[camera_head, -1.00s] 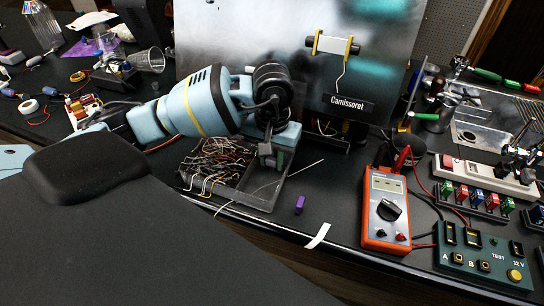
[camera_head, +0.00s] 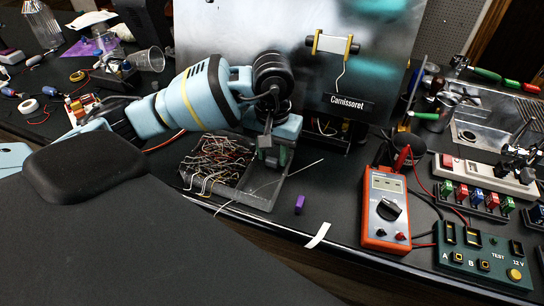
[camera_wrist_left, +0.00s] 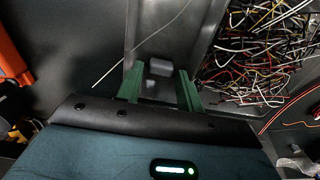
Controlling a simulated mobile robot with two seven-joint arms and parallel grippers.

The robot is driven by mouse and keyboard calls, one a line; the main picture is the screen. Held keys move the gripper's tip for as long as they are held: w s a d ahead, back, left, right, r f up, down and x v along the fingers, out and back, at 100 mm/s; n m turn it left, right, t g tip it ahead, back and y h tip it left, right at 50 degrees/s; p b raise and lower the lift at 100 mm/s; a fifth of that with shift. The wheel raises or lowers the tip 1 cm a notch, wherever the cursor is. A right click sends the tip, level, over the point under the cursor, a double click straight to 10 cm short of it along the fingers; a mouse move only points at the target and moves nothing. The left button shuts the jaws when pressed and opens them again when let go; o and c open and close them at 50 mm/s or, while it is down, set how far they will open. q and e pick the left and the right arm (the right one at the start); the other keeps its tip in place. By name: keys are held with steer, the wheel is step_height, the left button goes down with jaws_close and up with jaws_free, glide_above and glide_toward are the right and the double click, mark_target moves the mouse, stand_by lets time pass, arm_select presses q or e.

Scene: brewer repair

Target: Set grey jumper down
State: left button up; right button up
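The grey jumper (camera_wrist_left: 160,67) is a small grey block in the left wrist view, over the bare grey compartment of the tray (camera_wrist_left: 190,35). My left gripper (camera_wrist_left: 160,80) has its two green fingers apart, one on each side of the jumper, with a gap showing at both sides. It looks open, and the jumper seems to lie on the tray floor. In the head view my left gripper (camera_head: 272,158) points down into the right part of the tray (camera_head: 258,196); the jumper cannot be made out there. My right gripper is not in view.
Tangled wires (camera_head: 218,160) fill the tray's left compartment. A thin pale wire (camera_head: 300,170) crosses the tray's right side. A purple block (camera_head: 299,205), a white strip (camera_head: 317,236) and an orange multimeter (camera_head: 386,212) are to the right. A metal panel (camera_head: 230,40) stands behind.

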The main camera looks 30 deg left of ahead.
mark_target(272, 158)
arm_select(q)
step_height(272, 158, up, 10)
steer(key=shift+r, duration=0.15)
